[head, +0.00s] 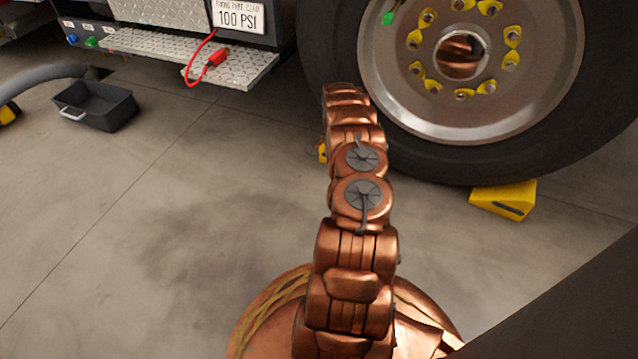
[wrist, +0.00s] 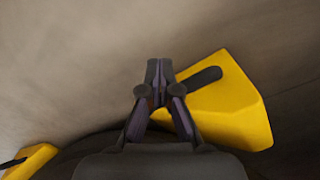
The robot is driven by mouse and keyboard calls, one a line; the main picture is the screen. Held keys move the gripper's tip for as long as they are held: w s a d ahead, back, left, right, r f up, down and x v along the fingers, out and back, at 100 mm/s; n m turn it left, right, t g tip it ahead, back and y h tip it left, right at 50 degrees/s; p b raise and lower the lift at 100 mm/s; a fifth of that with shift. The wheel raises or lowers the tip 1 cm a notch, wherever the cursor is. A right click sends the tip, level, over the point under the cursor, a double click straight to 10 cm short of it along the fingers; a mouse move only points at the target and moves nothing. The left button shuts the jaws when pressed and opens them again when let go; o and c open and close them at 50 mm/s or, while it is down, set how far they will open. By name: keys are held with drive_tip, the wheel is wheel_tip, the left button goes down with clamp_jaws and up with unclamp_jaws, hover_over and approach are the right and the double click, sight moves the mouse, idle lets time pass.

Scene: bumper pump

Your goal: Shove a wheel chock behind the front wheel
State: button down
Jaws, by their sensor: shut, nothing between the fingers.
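In the wrist view, my gripper (wrist: 158,68) is shut and empty, its fingertips over the floor just beside a yellow wheel chock (wrist: 235,112) with a dark slot. I cannot tell whether they touch. A second yellow chock (wrist: 30,162) shows at the lower left, across the dark tyre (wrist: 85,150). In the head view, one yellow chock (head: 503,200) lies at the tyre's right underside. A sliver of another chock (head: 322,152) shows left of the wheel (head: 470,70), mostly hidden by my arm. My gripper is hidden there too.
A metal step (head: 190,55) with a red hose fitting (head: 215,58) juts from the vehicle at upper left. A black tray (head: 95,108) and a grey hose (head: 40,80) are on the floor at left. The floor (head: 170,220) left of my arm is clear.

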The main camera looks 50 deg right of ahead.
drive_tip(key=shift+s+a+p, duration=0.15)
drive_tip(key=shift+a+p, duration=0.3)
drive_tip(key=shift+a, duration=0.3)
drive_tip(key=shift+s+a, duration=0.1)
drive_tip(key=shift+a, duration=0.35)
drive_tip(key=shift+a+p, duration=0.25)
drive_tip(key=shift+p, duration=0.15)
wheel_tip(320, 180, up, 10)
drive_tip(key=p, duration=0.4)
idle(1.1)
drive_tip(key=shift+s, duration=0.1)
idle(0.4)
